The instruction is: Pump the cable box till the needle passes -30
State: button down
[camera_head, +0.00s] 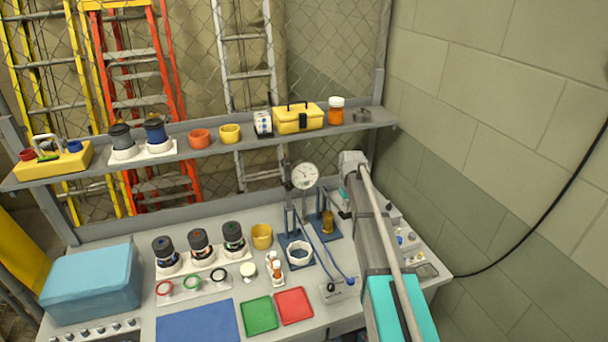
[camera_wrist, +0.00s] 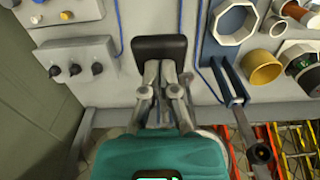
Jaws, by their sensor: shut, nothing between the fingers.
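The gauge (camera_head: 304,176) has a round white dial on a post at the back of the bench. Its dark needle is too small to read against the marks. My gripper (camera_wrist: 160,72) is shut and empty, pointing down, with its fingertips at the edge of a black block (camera_wrist: 160,46). I cannot tell whether they touch it. In the head view my arm hides that block. A small grey box (camera_head: 342,291) with a dark knob and blue tubing stands on the bench left of my arm. I cannot tell for certain which part is the cable box.
A grey box with black knobs (camera_wrist: 76,60) stands beside my gripper. A blue stand (camera_wrist: 232,82) and a white ring (camera_wrist: 232,22) are on the other side. A shelf (camera_head: 180,153) runs above the bench. A block wall (camera_head: 480,110) closes the right.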

notch_tip(320, 180, up, 2)
jog(key=shift+r+p, duration=0.1)
jog(key=shift+p, duration=0.6)
jog(key=shift+s+f, duration=0.2)
jog(key=s+f+m+b, duration=0.1)
jog(key=s+f+b, duration=0.2)
jog(key=s, duration=0.6)
jog(key=s+f+m+b, duration=0.1)
jog(key=s+f+b, duration=0.2)
jog(key=s, duration=0.7)
jog(key=s+f+m+b, duration=0.1)
jog(key=s+f+b, duration=0.2)
jog(key=s, duration=0.6)
jog(key=shift+s+d+f+m+b, duration=0.15)
jog(key=shift+s+f+m+b, duration=0.2)
jog(key=shift+b, duration=0.25)
